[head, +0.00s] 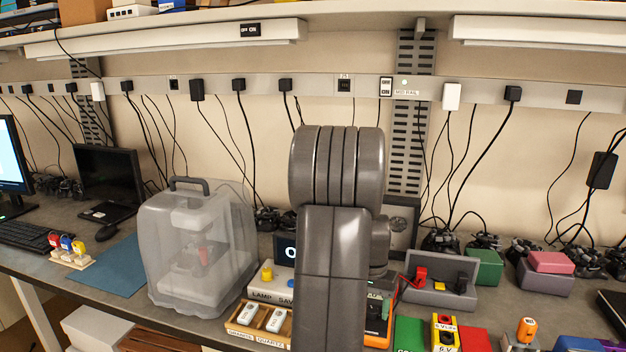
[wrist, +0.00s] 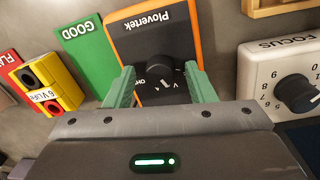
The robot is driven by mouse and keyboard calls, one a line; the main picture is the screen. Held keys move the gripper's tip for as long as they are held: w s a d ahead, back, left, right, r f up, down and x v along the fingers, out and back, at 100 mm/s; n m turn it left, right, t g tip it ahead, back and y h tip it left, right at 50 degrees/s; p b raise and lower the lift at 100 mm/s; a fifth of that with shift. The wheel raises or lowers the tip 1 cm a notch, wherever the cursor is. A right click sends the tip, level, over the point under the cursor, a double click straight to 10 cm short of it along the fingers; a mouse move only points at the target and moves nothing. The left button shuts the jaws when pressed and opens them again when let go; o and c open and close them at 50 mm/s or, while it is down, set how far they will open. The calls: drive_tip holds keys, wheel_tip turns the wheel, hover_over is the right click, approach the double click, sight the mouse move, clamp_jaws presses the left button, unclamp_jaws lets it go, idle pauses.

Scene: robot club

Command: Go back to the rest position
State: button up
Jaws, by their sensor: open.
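My gripper (wrist: 160,69) is in the wrist view with its two green fingers apart. An orange-edged Plovertek meter (wrist: 145,38) with a dark face lies in front of the fingers. Its round black knob (wrist: 164,78) shows between the fingertips, with a gap on either side; how far the tips are from the meter's face is hard to tell.
The wrist view shows a white FOCUS dial box (wrist: 260,75) at right, a green GOOD mat (wrist: 88,50) and a yellow 6 V block (wrist: 52,83) at left. In the head view a clear-covered machine (head: 195,250) stands left of my arm, and a grey stand (head: 440,283) right.

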idle(0.3)
wheel_tip(320, 180, up, 14)
wheel_tip(320, 180, down, 14)
drive_tip(key=shift+r, duration=0.1)
drive_tip(key=n, duration=0.4)
drive_tip(key=n+p, duration=0.1)
drive_tip(key=n, duration=0.3)
drive_tip(key=shift+s+n, duration=0.1)
drive_tip(key=shift+n, duration=0.3)
wheel_tip(320, 180, up, 14)
drive_tip(key=shift+s+a+f+b, duration=0.15)
drive_tip(key=shift+a+f+b, duration=0.05)
drive_tip(key=shift+a+b, duration=0.2)
drive_tip(key=shift+a, duration=0.1)
